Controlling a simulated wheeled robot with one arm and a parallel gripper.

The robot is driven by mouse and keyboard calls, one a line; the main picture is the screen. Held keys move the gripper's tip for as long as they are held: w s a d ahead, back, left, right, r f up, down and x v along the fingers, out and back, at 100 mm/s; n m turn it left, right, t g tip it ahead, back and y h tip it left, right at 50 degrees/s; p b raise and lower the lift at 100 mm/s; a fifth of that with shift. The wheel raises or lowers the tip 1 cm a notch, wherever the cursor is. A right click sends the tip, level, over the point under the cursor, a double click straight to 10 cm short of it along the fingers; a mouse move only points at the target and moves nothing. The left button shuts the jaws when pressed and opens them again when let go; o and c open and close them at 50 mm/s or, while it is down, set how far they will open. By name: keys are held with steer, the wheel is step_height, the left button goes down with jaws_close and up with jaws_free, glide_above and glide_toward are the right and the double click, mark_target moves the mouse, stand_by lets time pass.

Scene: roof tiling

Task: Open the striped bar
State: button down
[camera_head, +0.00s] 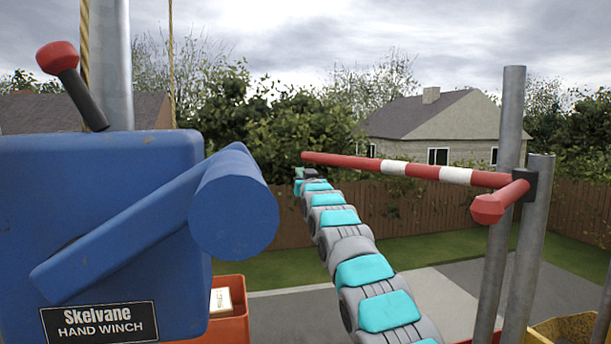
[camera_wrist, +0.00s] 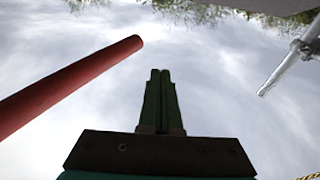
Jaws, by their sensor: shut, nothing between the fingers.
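The striped bar (camera_head: 425,171) is red with white bands. In the head view it reaches roughly level from a bracket (camera_head: 530,184) on a grey post at the right to a free red end near the middle. A short red grip (camera_head: 498,203) sticks out at its post end. My gripper (camera_head: 305,172) is at the far end of my arm, close to the bar's free end in the picture; the depth gap is unclear. In the wrist view my gripper's dark green fingers (camera_wrist: 160,73) are together and empty. The bar's red end (camera_wrist: 75,82) slants past on their left, apart from them.
A blue hand winch (camera_head: 110,225) with a crank and a red-knobbed lever fills the left. An orange container (camera_head: 230,312) stands below it. Grey metal posts (camera_head: 505,180) rise at the right, beside a yellow container (camera_head: 570,328). A wooden fence (camera_head: 430,210) and paving lie beyond.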

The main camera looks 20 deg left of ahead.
steer(key=s+a+f+p, duration=0.1)
steer(key=s+a, duration=0.2)
steer(key=s, duration=0.3)
steer(key=shift+s+a+f, duration=0.2)
steer(key=shift+s+f, duration=0.05)
steer(key=shift+s, duration=0.1)
